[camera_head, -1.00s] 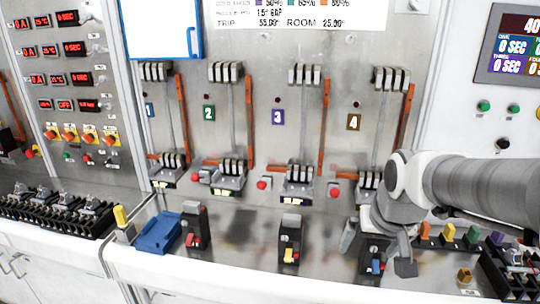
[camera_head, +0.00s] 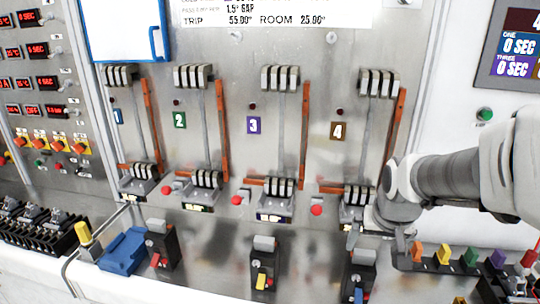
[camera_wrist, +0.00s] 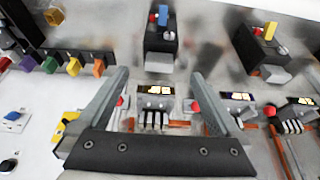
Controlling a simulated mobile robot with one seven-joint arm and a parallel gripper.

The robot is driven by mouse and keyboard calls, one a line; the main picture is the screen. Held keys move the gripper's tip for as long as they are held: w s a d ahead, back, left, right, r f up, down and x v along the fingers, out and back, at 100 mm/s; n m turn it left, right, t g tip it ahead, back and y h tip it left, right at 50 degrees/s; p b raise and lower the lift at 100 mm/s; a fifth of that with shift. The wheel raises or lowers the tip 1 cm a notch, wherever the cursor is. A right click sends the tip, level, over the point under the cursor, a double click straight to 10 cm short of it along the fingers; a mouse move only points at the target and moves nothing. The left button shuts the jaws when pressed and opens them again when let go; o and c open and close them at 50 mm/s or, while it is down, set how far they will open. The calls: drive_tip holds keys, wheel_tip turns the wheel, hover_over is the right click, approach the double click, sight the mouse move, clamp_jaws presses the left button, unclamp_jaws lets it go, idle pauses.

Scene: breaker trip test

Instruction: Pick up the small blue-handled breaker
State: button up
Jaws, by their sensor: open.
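The small blue-handled breaker (camera_head: 361,272) is a black block with a grey top, standing on the bench below panel 4 in the head view. Its blue handle faces the front, with a red part beside it. It shows upside down at the top middle of the wrist view (camera_wrist: 160,42). My gripper (camera_head: 377,240) is just above and behind the breaker, near the panel 4 switch. In the wrist view my gripper (camera_wrist: 160,74) is open and empty. Its fingers point toward the breaker but are apart from it.
Two similar breakers stand to the left, one yellow-handled (camera_head: 263,262) and one red-handled (camera_head: 162,246). A blue clipboard-like block (camera_head: 123,251) lies beside them. A rack with coloured tabs (camera_head: 443,262) is close on the right. The upright switch panel (camera_head: 300,130) stands behind.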

sight(363, 264)
drive_tip(key=b+x, duration=0.1)
drive_tip(key=x, duration=0.9)
drive_tip(key=shift+s+b, duration=0.1)
drive_tip(key=shift+b, duration=0.25)
drive_tip(key=shift+w+b+x, duration=0.2)
drive_tip(key=shift+b+x, duration=0.35)
drive_tip(key=shift+x, duration=2.4)
drive_tip(key=shift+d+r, duration=0.1)
drive_tip(key=shift+c, duration=0.3)
drive_tip(key=shift+w, duration=0.1)
clamp_jaws()
